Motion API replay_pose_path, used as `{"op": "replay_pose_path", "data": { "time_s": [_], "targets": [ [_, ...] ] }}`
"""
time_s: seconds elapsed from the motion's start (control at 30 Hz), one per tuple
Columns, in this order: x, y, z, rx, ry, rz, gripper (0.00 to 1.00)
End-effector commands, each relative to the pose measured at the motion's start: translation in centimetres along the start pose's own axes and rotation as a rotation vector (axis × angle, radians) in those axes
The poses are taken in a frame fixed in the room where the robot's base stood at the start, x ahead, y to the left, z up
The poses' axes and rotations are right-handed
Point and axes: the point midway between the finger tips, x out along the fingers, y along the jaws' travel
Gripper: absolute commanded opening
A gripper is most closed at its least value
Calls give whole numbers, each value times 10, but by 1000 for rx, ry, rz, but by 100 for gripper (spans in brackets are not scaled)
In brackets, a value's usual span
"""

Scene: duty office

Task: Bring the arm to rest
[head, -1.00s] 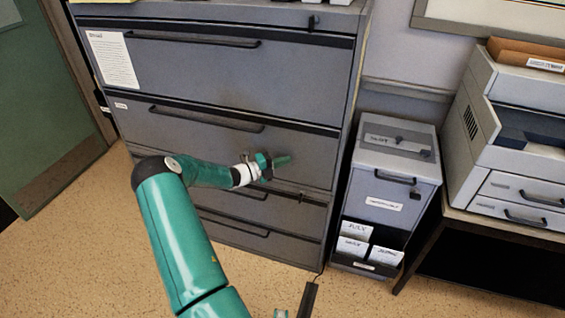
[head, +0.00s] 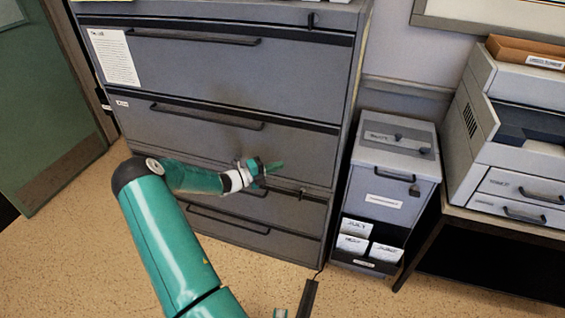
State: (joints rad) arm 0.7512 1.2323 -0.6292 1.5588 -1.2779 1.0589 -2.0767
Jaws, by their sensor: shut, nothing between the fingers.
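My gripper (head: 271,168) is in front of the grey filing cabinet (head: 235,75), near the lower edge of its second drawer from the top. Its fingers look shut and empty and point to the right. My teal arm reaches up from the bottom of the picture and bends right at a black elbow joint. I cannot tell how far the fingers are from the cabinet front.
A smaller grey cabinet (head: 394,160) with cards in an open lower bin stands to the right. A printer (head: 475,120) sits on a dark table (head: 500,222) at the far right. A green door (head: 45,110) is at the left. Speckled floor is free at lower left.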

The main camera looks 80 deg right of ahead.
Motion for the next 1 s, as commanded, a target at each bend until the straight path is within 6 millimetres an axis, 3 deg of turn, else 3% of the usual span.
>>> {"op": "replay_pose_path", "data": {
  "time_s": [0.2,0.4,0.87,1.0],
  "targets": [
    [-45,0,2,1,-3,1,0],
    [-75,0,2,0,0,0,0],
    [-86,-2,1,15,3,9,0],
    [-108,-15,-1,135,18,79,0]
  ]
}}
